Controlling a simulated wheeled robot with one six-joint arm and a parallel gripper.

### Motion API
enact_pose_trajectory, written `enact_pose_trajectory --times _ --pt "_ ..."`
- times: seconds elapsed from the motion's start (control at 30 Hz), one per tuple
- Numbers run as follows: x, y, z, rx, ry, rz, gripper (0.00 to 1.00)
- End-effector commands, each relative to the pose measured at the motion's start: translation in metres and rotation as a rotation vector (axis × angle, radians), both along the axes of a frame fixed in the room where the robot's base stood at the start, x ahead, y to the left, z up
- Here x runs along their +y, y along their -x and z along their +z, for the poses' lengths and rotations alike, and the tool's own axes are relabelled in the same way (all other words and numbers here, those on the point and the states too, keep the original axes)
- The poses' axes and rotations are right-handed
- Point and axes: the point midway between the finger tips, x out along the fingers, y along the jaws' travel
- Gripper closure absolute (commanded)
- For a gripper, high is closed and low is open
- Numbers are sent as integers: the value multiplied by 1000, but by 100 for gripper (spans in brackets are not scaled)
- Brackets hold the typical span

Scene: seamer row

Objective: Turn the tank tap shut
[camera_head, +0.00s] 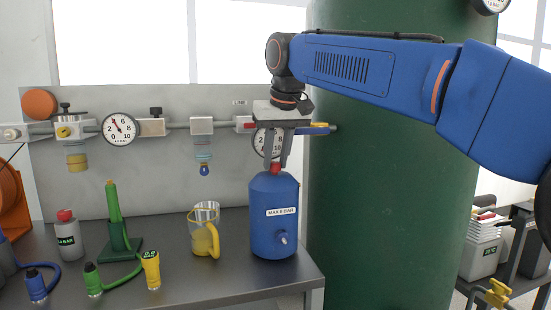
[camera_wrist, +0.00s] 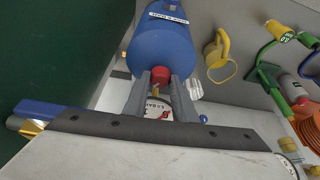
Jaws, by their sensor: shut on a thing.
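A blue tank (camera_head: 274,222) labelled "MAX 6 BAR" stands upright on the grey bench, with a small spigot-like fitting (camera_head: 283,238) low on its front. A red knob (camera_head: 275,169) tops its neck; it also shows in the wrist view (camera_wrist: 160,73). My gripper (camera_head: 276,163) points down with its two fingers shut on the red knob; in the wrist view the fingertips (camera_wrist: 161,82) flank it. A yellow lever (camera_head: 319,124) with a blue part sits on the pipe beside the large green tank (camera_head: 400,190), just right of my gripper. The fingers partly hide a gauge behind.
The bench (camera_head: 190,285) also holds a yellow-handled jug (camera_head: 204,240), a green holder (camera_head: 120,245), a red-topped bottle (camera_head: 67,236) and hose fittings. A pipe with a gauge (camera_head: 119,129) and valves crosses the back panel. Bare bench lies in front of the blue tank.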

Motion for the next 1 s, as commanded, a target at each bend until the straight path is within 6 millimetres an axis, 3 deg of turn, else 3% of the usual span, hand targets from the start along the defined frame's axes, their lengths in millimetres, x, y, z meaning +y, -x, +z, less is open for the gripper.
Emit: enact_pose_trajectory --times 0.3,0.7,0.73,0.8,1.0 --pt "-2 -1 -1 1 0 200 98" --pt "-2 -1 0 0 0 230 98" --pt "-2 -1 0 0 0 230 73" --pt "-2 -1 0 0 1 230 57" --pt "-2 -1 0 -1 0 229 57"
